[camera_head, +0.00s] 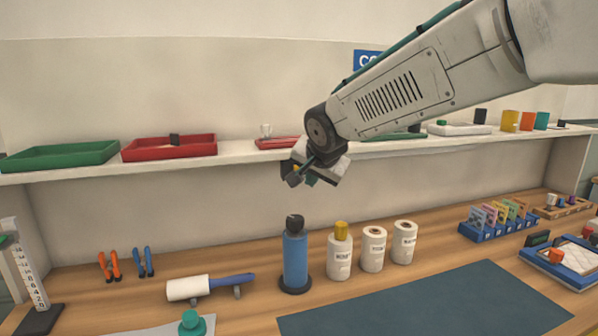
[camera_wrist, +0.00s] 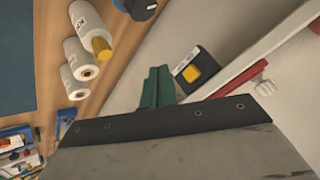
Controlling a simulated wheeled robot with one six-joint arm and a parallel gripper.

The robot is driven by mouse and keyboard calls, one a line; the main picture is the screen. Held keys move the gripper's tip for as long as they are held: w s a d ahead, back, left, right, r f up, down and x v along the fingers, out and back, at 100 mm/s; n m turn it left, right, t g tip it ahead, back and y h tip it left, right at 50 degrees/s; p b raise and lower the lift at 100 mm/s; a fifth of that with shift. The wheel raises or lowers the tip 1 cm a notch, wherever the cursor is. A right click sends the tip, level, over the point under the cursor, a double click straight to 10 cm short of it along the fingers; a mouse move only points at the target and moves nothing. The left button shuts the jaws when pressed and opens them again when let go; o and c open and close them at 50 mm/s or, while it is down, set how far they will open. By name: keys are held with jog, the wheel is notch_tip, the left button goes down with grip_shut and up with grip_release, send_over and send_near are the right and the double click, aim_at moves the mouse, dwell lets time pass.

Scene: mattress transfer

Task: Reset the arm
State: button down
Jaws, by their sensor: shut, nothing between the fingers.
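My gripper (camera_head: 300,176) hangs in the air just in front of the shelf edge, above and behind the blue bottle (camera_head: 295,258). My arm reaches in from the upper right and slopes down to it. The gripper is shut and empty. In the wrist view, its green fingers (camera_wrist: 157,87) are close together beyond a dark bar. A dark block with a yellow square (camera_wrist: 193,71) shows beside the fingers; I cannot tell whether it is part of my gripper.
The shelf (camera_head: 80,175) holds a green tray (camera_head: 60,156), a red tray (camera_head: 170,147) and small items. The dark mat (camera_head: 425,305) is clear.

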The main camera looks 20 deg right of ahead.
jog(key=s+d+f+n+g, duration=0.1)
jog(key=s+f+n+g, duration=0.1)
jog(key=s, duration=0.9)
jog(key=s+d+f+n+g, duration=0.1)
jog(key=s+f+n+g, duration=0.2)
jog(key=s, duration=0.9)
jog(key=s+d+f+n+g+y, duration=0.1)
jog(key=s+f+n+g, duration=0.1)
jog(key=s, duration=0.9)
jog(key=shift+s+f+n+g, duration=0.4)
jog(key=shift+f+n, duration=0.5)
jog(key=shift+f, duration=0.05)
